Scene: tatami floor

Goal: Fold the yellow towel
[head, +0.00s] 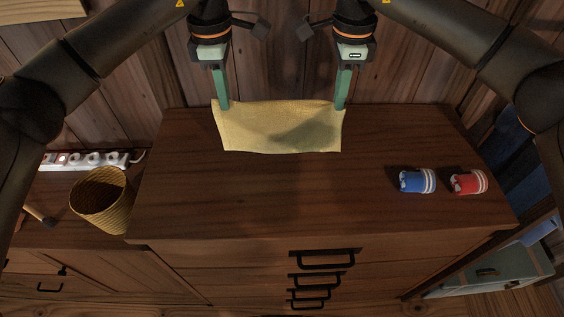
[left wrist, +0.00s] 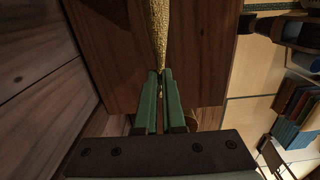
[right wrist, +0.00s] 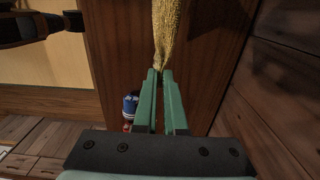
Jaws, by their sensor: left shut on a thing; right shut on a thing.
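The yellow towel (head: 265,130) is held up by its two far corners near the back of the dresser top, its body hanging down toward the front. My left gripper (head: 224,106) is shut on the towel's left corner. My right gripper (head: 340,106) is shut on its right corner. The towel also shows running away from the fingertips in the left wrist view (left wrist: 159,35) and in the right wrist view (right wrist: 166,35). I cannot tell whether the towel's lower edge touches the wood.
The dresser top (head: 260,200) is clear in front of the towel. A woven basket (head: 101,205) and a white power strip (head: 85,159) are on the left. A wooden wall stands close behind.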

